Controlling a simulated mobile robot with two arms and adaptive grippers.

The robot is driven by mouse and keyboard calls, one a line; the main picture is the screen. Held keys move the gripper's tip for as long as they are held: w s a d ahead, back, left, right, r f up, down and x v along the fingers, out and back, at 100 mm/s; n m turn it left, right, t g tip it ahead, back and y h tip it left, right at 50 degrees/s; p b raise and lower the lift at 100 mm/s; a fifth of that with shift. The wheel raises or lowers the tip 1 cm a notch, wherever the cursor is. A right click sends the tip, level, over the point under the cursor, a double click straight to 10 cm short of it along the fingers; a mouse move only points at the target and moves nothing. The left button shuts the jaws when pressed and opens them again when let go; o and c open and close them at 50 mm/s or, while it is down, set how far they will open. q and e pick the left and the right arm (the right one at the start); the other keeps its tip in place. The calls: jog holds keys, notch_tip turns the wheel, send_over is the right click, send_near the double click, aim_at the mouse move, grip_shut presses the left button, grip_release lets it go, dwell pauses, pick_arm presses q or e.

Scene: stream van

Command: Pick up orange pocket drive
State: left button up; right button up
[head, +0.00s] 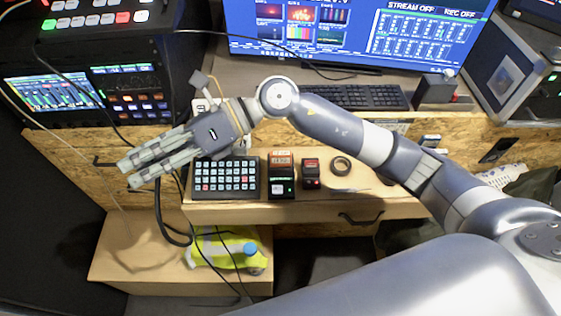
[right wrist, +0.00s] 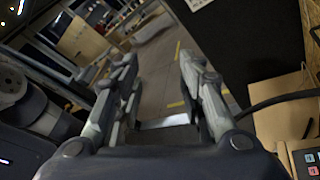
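A small device with an orange-brown top (head: 281,160) sits on the pulled-out drawer surface below the desk; it looks like the orange pocket drive, though its label is too small to read. It adjoins a black unit with a green light (head: 282,187). A smaller black device with a red label (head: 311,170) is just to its right. My right gripper (head: 129,173) reaches across to the left of these and points left, clear of the drive. In the right wrist view its two fingers (right wrist: 158,62) stand apart with nothing between them. My left gripper is not in view.
A black keypad (head: 226,178) lies between my right gripper and the drive. A monitor (head: 360,30) and keyboard (head: 355,97) are behind. A yellow vest (head: 222,247) lies on the lower shelf. A black cable hangs near the gripper.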

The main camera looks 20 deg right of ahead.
jog(key=w+d+f+n+h, duration=0.3)
jog(key=d+f+h, duration=0.3)
jog(key=d+f, duration=0.15)
jog(key=t+h+p, duration=0.1)
jog(key=t+h, duration=0.1)
jog(key=h, duration=0.8)
send_over(281, 153)
jog(key=f, duration=0.7)
jog(key=shift+w+d, duration=0.15)
jog(key=shift+d, duration=0.1)
jog(key=shift+f+p, duration=0.55)
jog(key=shift+p, duration=0.05)
jog(key=f, duration=0.1)
jog(key=f+p, duration=0.1)
jog(key=f, duration=0.1)
jog(key=shift+a+f+p, duration=0.3)
jog(key=shift+p, duration=0.05)
jog(key=shift+f, duration=0.45)
jog(key=shift+c, duration=0.3)
grip_shut()
